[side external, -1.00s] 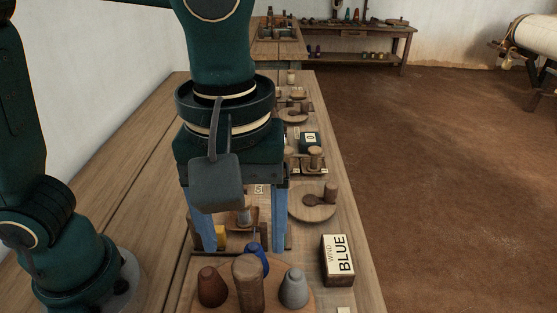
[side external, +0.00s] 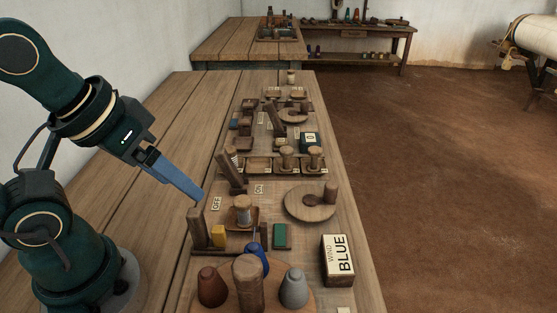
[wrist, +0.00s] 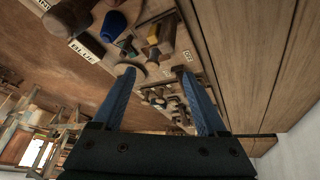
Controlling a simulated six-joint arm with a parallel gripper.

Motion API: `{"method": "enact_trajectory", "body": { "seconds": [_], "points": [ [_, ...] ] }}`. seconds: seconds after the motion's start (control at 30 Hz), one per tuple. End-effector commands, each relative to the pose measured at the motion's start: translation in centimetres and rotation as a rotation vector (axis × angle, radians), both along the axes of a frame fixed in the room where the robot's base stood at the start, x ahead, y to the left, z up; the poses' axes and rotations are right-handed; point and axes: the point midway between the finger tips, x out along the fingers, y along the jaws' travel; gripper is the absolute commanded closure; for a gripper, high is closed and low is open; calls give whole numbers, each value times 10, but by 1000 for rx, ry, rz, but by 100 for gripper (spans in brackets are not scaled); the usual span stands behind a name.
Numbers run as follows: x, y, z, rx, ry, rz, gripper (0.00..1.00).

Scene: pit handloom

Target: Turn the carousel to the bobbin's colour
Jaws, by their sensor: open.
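The carousel (side external: 190,287) is a round wooden disc at the front of the bench, cut by the lower picture edge. It carries a brown cone (side external: 211,287), a blue cone (side external: 258,258), a grey cone (side external: 293,288) and a thick wooden post (side external: 248,284). A box sign (side external: 338,262) reading "WIND BLUE" stands to its right. A wooden spool (side external: 243,207) with a pale band stands on a small tray behind the carousel. My gripper (side external: 196,195) is empty, left of and behind the carousel. In the wrist view, its blue fingers (wrist: 158,75) are spread open.
A wooden lever (side external: 231,172) with OFF and ON labels leans behind the spool. A yellow block (side external: 218,236), a green block (side external: 282,236) and a round board (side external: 310,204) with a peg are nearby. The bench's left side (side external: 150,200) is mostly clear.

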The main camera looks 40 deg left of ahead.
Motion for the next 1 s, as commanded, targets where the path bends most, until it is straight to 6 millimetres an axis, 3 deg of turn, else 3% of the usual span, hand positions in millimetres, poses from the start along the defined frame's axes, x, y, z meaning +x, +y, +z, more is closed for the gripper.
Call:
{"method": "enact_trajectory", "body": {
  "seconds": [0.23, 0.47, 0.73, 1.0],
  "points": [
    [1, -1, -4, 102, -4, -201, 25],
    [9, -14, 23, 164, 72, -433, 25],
    [23, -73, 38, 237, 247, -903, 25],
    [17, -132, 21, 293, 374, -1216, 25]
  ]
}}
